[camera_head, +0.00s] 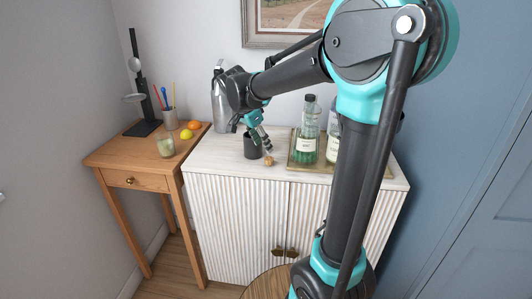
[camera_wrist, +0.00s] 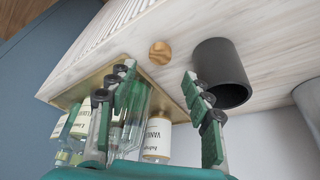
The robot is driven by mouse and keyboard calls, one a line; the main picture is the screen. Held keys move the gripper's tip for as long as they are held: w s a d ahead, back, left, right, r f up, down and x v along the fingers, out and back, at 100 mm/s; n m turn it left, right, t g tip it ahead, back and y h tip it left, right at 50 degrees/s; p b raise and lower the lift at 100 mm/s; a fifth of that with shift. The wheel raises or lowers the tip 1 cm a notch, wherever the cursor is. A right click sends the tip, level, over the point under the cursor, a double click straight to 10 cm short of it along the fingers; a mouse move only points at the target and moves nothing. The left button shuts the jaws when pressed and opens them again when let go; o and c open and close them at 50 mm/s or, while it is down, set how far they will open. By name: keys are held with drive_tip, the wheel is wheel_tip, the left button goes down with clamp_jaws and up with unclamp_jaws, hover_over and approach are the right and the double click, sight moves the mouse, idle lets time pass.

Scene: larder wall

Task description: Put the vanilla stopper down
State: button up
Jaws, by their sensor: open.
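The vanilla stopper, a small round wood-coloured piece (camera_head: 269,161), rests on the pale cabinet top (camera_head: 225,160). In the wrist view the stopper (camera_wrist: 160,53) lies between the dark cup and the tray, just beyond my fingertips. My gripper (camera_head: 264,145) is open above it, and nothing shows between the spread fingers (camera_wrist: 157,75).
A dark cup (camera_head: 251,150) stands just left of the stopper. A gold-rimmed tray (camera_head: 306,171) with bottles (camera_head: 307,135) is to the right, partly hidden by my arm. A silver flask (camera_head: 220,112) stands behind.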

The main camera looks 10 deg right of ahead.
drive_tip(key=w+v, duration=0.1)
drive_tip(key=v, duration=0.3)
drive_tip(key=s+d+f+n+t+y, duration=0.1)
drive_tip(key=s+d+f+n, duration=0.3)
drive_tip(key=s+f, duration=0.6)
drive_tip(key=s+d+f+n+t+y, duration=0.1)
drive_tip(key=s+d+f+n+y, duration=0.2)
drive_tip(key=s+f+n, duration=0.5)
wheel_tip(320, 180, down, 2)
drive_tip(key=s+d, duration=0.1)
drive_tip(key=s, duration=0.1)
drive_tip(key=shift+s+f+n, duration=0.2)
drive_tip(key=shift+s+n, duration=0.1)
drive_tip(key=shift+s, duration=0.1)
